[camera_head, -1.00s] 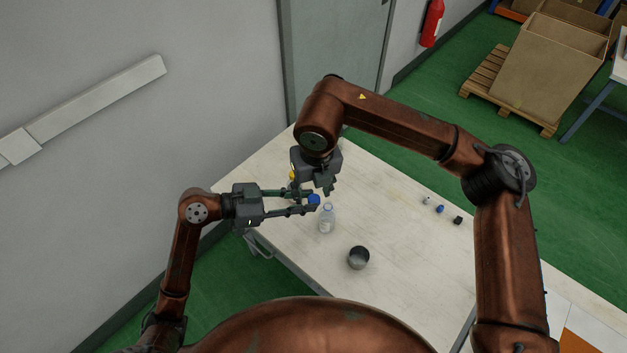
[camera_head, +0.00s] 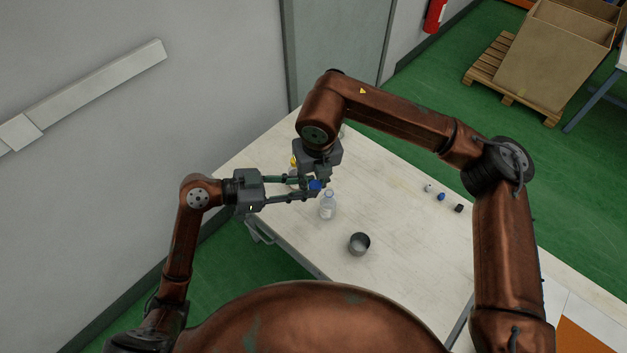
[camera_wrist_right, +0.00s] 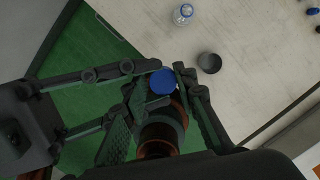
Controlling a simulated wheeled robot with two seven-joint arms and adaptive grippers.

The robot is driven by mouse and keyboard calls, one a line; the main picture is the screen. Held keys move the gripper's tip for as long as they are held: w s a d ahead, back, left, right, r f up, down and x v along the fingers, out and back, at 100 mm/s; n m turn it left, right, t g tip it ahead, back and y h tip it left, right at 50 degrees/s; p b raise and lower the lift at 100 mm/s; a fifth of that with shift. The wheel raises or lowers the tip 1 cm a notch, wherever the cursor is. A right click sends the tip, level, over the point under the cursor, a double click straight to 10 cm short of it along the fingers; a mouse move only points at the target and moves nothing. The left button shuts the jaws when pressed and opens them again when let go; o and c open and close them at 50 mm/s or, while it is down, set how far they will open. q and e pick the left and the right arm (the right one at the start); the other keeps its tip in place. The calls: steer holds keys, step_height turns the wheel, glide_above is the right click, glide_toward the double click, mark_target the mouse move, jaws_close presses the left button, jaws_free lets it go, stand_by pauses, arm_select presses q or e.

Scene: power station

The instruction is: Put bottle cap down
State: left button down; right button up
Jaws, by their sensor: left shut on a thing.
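A blue bottle cap (camera_head: 315,185) is held at the fingertips of my left gripper (camera_head: 308,190), above the table (camera_head: 290,240). The cap (camera_wrist_right: 163,81) also shows in the right wrist view. My right gripper (camera_head: 322,180) hangs over the same spot from above. Its fingers (camera_wrist_right: 165,105) look spread apart in the right wrist view, with the cap around the gap between them; contact with the cap cannot be told. A clear bottle (camera_head: 328,206) stands upright just below the cap in the head view; it also shows in the wrist view (camera_wrist_right: 183,14).
A dark grey cup (camera_head: 359,244) stands near the table's front edge. Small white (camera_head: 429,188), blue (camera_head: 441,196) and black (camera_head: 459,208) caps lie at the right. A yellow-topped thing (camera_head: 293,161) is partly hidden behind my grippers. The table's middle right is clear.

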arm_select(q)
steer(key=c, duration=1.6)
jaws_free()
